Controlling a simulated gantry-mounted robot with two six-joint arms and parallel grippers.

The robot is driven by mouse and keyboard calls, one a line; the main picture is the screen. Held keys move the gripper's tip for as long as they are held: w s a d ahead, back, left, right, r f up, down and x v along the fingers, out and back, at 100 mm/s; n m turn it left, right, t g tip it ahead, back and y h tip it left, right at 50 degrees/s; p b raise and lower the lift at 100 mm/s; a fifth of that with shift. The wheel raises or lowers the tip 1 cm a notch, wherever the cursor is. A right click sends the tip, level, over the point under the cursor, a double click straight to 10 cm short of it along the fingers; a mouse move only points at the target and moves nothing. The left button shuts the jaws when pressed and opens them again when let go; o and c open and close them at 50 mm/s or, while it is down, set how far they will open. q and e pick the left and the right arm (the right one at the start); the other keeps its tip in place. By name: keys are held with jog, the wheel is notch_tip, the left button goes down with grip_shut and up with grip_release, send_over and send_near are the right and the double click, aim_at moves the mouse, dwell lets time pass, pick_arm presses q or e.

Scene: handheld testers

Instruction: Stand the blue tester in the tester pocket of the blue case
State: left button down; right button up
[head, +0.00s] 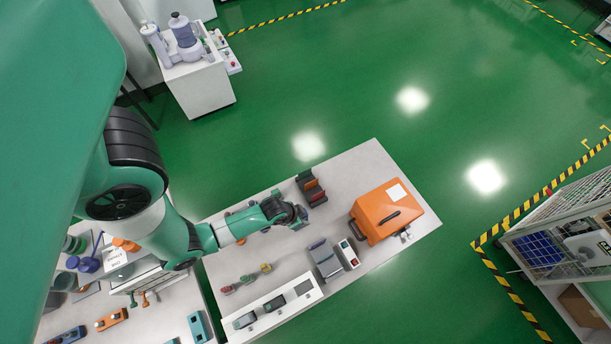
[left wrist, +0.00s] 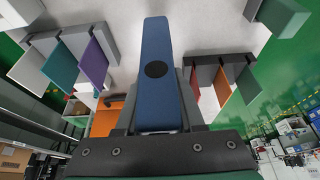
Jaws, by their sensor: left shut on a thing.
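My left gripper (head: 300,217) is above the white table, between the dark rack and a grey box. In the left wrist view it is shut on the blue tester (left wrist: 157,75), a long blue bar with a round black spot, which projects from the jaws. In the head view I cannot make out the tester at the gripper. I cannot pick out a blue case or its tester pocket for certain. A grey-blue box (head: 325,258) stands on the table below the gripper in the picture. My right gripper is not in view.
An orange case (head: 388,210) stands at the table's right end. A dark rack with coloured panels (head: 312,189) stands at the far edge. A white and red device (head: 348,253) is beside the grey-blue box. A white tray (head: 272,308) and small coloured items (head: 246,279) lie nearer.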

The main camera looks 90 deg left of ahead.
pick_arm(q)
jog(key=shift+w+a+f, duration=0.1)
jog(key=shift+a+f, duration=0.1)
jog(key=shift+f, duration=0.2)
jog(key=shift+f+b, duration=0.7)
jog(key=shift+f, duration=0.75)
jog(key=shift+f, duration=0.1)
jog(key=c, duration=0.5)
grip_release()
